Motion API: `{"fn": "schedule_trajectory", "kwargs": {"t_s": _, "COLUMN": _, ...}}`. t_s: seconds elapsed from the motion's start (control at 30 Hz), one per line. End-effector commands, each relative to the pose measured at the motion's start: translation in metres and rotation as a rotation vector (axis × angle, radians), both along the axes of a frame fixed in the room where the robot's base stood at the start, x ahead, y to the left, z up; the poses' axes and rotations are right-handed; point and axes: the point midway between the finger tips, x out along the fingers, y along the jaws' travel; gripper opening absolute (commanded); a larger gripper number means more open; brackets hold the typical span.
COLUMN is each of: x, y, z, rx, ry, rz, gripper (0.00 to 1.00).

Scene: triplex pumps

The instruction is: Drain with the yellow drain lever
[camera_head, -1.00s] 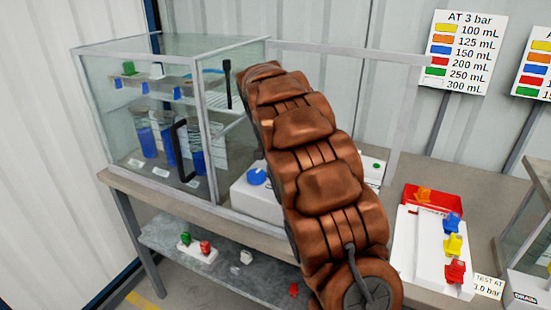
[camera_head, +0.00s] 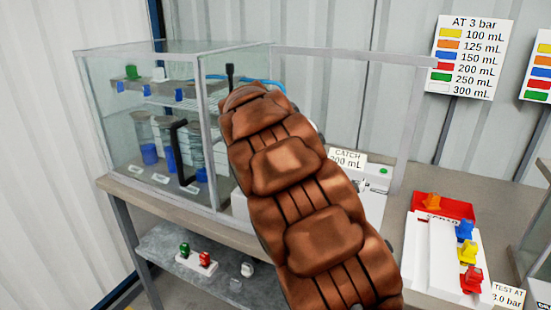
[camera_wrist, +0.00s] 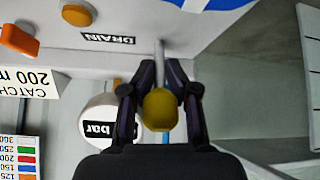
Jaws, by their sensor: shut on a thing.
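The yellow drain lever (camera_wrist: 159,112) shows its round knob and a thin grey rod in the wrist view. My gripper (camera_wrist: 160,88) has its two dark fingers closed on either side of the lever, near the knob. A DRAIN label (camera_wrist: 108,39) is on the white housing close by, upside down in this view. In the head view my arm hides both gripper and lever. The glass case (camera_head: 108,92) at the left holds several clear cylinders (camera_head: 149,154) with blue liquid low inside.
A round white gauge marked bar (camera_wrist: 98,118) is beside the left finger. Orange knobs (camera_wrist: 18,40) are at upper left. In the head view, a white rack (camera_head: 430,248) with coloured clips sits right of my arm, and a lower shelf (camera_head: 185,250) holds small parts.

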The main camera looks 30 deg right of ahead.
Motion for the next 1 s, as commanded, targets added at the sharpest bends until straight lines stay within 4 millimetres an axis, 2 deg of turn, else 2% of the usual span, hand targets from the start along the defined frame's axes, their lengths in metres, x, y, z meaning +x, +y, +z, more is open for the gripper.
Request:
{"fn": "schedule_trajectory", "kwargs": {"t_s": 0.03, "x": 0.002, "y": 0.002, "z": 0.007, "rx": -0.005, "ry": -0.011, "rz": 0.005, "gripper": 0.00}}
{"fn": "schedule_trajectory", "kwargs": {"t_s": 0.1, "x": 0.002, "y": 0.002, "z": 0.007, "rx": -0.005, "ry": -0.011, "rz": 0.005, "gripper": 0.00}}
{"fn": "schedule_trajectory", "kwargs": {"t_s": 0.13, "x": 0.002, "y": 0.002, "z": 0.007, "rx": -0.005, "ry": -0.011, "rz": 0.005, "gripper": 0.27}}
{"fn": "schedule_trajectory", "kwargs": {"t_s": 0.23, "x": 0.001, "y": 0.002, "z": 0.005, "rx": -0.004, "ry": -0.008, "rz": 0.005, "gripper": 0.36}}
{"fn": "schedule_trajectory", "kwargs": {"t_s": 0.73, "x": -0.001, "y": 0.002, "z": 0.003, "rx": 0.000, "ry": -0.001, "rz": 0.002, "gripper": 0.36}}
{"fn": "schedule_trajectory", "kwargs": {"t_s": 1.0, "x": -0.013, "y": 0.017, "z": 0.026, "rx": -0.001, "ry": -0.003, "rz": 0.003, "gripper": 0.36}}
